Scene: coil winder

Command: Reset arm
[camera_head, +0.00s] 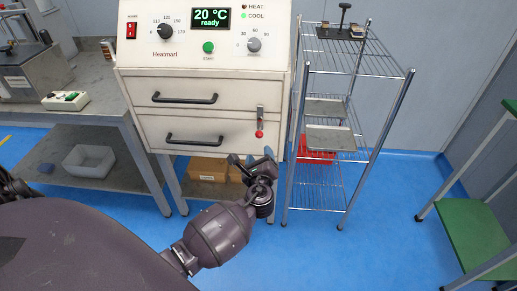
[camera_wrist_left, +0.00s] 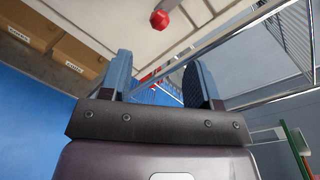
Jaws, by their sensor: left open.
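My left arm reaches in from the lower left in the head view. Its gripper (camera_head: 252,166) is in front of the lower right part of the cream heating cabinet (camera_head: 215,111), just below a small lever with a red knob (camera_head: 259,133). In the left wrist view the two blue-grey fingers of the left gripper (camera_wrist_left: 158,85) stand apart with nothing between them. The red knob (camera_wrist_left: 159,19) shows above and beyond the fingers there. My right gripper is not in view.
The cabinet has two closed drawers with black handles and a display reading 20 °C ready. A wire shelf rack (camera_head: 330,140) with metal trays stands close on the right. Cardboard boxes (camera_head: 207,168) sit below the cabinet. A grey bench (camera_head: 95,105) is at left, a green table (camera_head: 480,232) at right.

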